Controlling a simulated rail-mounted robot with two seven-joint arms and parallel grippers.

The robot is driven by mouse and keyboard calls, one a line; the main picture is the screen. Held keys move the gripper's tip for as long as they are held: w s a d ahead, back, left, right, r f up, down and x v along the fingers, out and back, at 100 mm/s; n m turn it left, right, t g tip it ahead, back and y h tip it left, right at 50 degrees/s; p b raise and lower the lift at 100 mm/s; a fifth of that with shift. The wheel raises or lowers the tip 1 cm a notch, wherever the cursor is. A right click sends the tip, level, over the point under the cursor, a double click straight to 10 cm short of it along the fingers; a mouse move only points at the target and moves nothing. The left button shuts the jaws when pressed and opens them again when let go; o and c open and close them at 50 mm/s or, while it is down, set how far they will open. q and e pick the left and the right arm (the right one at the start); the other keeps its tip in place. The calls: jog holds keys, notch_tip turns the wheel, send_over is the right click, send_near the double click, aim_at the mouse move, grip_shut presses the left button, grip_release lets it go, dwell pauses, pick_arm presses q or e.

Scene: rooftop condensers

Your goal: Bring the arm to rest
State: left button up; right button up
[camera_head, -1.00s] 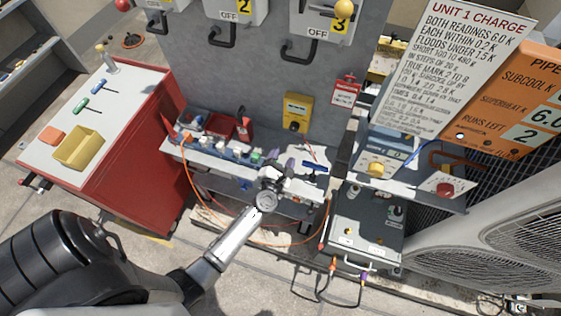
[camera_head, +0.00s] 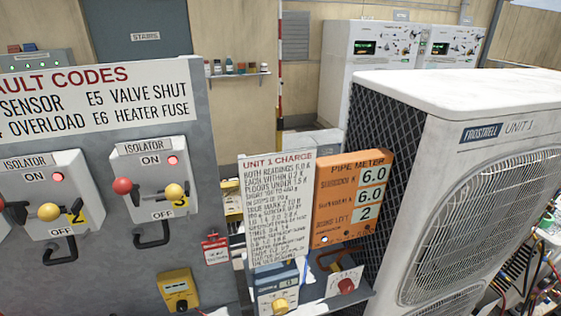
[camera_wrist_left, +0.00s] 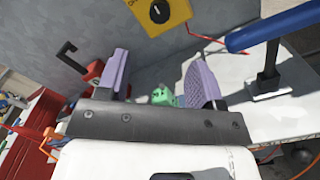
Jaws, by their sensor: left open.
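My left gripper (camera_wrist_left: 158,68) shows in the left wrist view, with its two purple pads spread apart and nothing held between them. A small green item (camera_wrist_left: 163,96) is visible through the gap, beyond the pads; how far beyond I cannot tell. The pads are over the white work shelf (camera_wrist_left: 290,118), below a yellow meter box (camera_wrist_left: 159,13) on the grey panel. In the head view neither arm nor gripper shows.
A blue bar-like handle (camera_wrist_left: 270,27) on a dark post stands close right of the gripper. The head view shows isolator levers (camera_head: 155,188), a unit 1 charge sign (camera_head: 279,207), an orange pipe meter (camera_head: 350,198) and a large condenser (camera_head: 455,170).

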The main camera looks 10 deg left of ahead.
pick_arm(q)
jog(key=s+d+m+g+h, duration=0.1)
jog(key=d+m+g+h, duration=0.2)
jog(key=d+m+h, duration=0.75)
jog(key=s+d+m+g+h, duration=0.1)
jog(key=d+m+g+h, duration=0.25)
jog(key=m, duration=1.35)
jog(key=s+a+r+m+g+y, duration=0.1)
jog(key=s+a+m+g+y, duration=0.25)
jog(key=s, duration=0.85)
jog(key=s+a+r+m+g+y, duration=0.1)
jog(key=s+a+m+g+y, duration=0.2)
jog(key=s, duration=0.9)
notch_tip(320, 180, up, 24)
jog(key=w+d+p, duration=0.1)
jog(key=p, duration=2.2)
jog(key=shift+d+m+p, duration=0.2)
jog(key=shift+m+p, duration=0.2)
jog(key=shift+w, duration=0.1)
